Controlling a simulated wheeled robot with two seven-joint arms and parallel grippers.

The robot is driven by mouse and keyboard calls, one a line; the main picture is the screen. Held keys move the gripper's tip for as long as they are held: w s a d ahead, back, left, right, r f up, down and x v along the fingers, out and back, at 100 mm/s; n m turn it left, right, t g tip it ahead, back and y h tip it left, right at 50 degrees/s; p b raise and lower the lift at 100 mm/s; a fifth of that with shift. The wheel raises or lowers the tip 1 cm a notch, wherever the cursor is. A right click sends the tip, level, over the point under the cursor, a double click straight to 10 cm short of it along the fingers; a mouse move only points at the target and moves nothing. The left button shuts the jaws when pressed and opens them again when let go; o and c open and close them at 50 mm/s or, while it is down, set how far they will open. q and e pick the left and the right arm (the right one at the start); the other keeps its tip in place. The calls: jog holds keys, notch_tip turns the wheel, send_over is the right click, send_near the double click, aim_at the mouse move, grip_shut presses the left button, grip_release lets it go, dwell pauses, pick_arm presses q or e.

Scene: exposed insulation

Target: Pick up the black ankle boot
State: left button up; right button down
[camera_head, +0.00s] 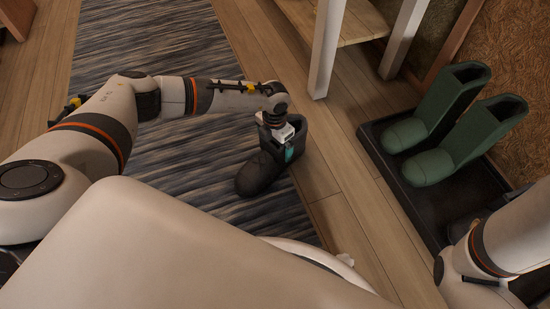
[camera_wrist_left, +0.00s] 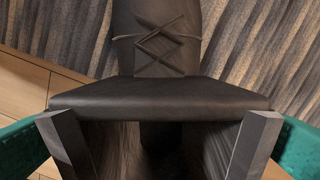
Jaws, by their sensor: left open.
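The black ankle boot (camera_head: 257,176) stands on the edge of the striped rug, its toe pointing toward the lower left in the head view. My left gripper (camera_head: 284,150) is directly over the boot's shaft, pointing down, and hides part of it. In the left wrist view the boot (camera_wrist_left: 158,60) shows its crossed laces and wide top opening. The open fingers of the left gripper (camera_wrist_left: 158,120) show at the left and right sides of that opening. Whether they touch the leather I cannot tell. My right arm shows at the lower right, but its gripper does not.
The striped rug (camera_head: 150,45) lies on a wooden floor (camera_head: 345,190). A wooden bench with white legs (camera_head: 327,45) stands just beyond the boot. A black tray (camera_head: 411,200) with green boots (camera_head: 465,140) lies at the right, by the patterned wall.

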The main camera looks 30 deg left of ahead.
pick_arm(q)
jog(key=shift+c, duration=0.6)
jog(key=shift+r, duration=0.15)
jog(key=c, duration=1.6)
